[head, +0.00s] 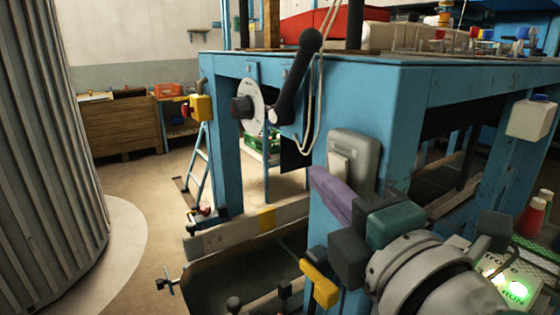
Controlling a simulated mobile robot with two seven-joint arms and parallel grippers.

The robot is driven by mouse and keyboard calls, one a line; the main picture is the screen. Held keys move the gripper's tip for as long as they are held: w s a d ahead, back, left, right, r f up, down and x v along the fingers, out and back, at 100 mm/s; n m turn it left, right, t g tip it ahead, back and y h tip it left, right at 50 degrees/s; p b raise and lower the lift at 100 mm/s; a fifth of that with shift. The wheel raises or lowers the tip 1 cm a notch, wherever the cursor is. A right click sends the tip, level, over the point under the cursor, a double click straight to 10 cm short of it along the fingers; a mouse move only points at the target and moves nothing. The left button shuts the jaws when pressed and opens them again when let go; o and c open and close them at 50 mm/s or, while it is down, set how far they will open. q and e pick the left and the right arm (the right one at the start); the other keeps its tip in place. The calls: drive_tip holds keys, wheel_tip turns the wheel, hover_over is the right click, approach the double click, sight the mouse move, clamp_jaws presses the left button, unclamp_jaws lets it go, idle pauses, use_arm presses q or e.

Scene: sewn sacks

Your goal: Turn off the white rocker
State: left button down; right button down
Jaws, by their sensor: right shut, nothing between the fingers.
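The white rocker (339,166) is a pale plate on the front of a rounded grey-white switch housing (359,150), fixed to the blue post of the frame. I cannot tell which way the rocker is tipped. My right gripper (323,186) comes in from the lower right, with a purple finger pointing up and left. It is shut and empty. Its tip appears just below the rocker in the picture, and its body covers the post lower down. Whether the tip touches the rocker or housing, I cannot tell. My left gripper is not in view.
A large black lever (297,78) and a hanging cord (314,112) are on the blue frame (384,120) above left. A yellow piece (319,284) is below my gripper. A lit green RUN lamp (517,289) shows at right. Open floor (145,190) lies left.

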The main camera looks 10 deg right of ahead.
drive_tip(key=shift+w+d+r, duration=0.1)
drive_tip(key=shift+w+d, duration=0.2)
drive_tip(key=shift+d, duration=0.6)
drive_tip(key=shift+w+d+r+m+p, duration=0.15)
drive_tip(key=shift+d+m+p, duration=0.2)
drive_tip(key=shift+m, duration=0.25)
